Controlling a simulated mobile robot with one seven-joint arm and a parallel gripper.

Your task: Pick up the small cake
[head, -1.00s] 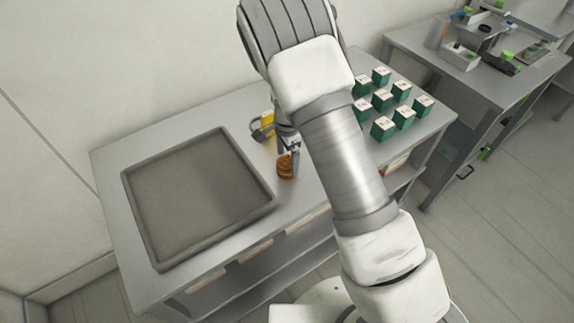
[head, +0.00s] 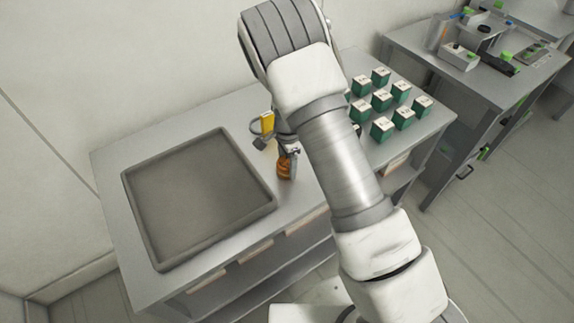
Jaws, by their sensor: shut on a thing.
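The small cake (head: 284,169) is round and orange-brown. It is at the right side of the grey tray, over the metal table. My gripper (head: 288,160) points down at it and is shut on it, with a finger showing along the cake's right side. The far side of the cake and the other finger are hidden. I cannot tell whether the cake is clear of the table top.
A large, empty grey tray (head: 262,204) lies on the left of the table. Several green boxes with white tops (head: 382,128) stand at the right, partly behind my arm. A second table (head: 408,45) with small items stands at the back right.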

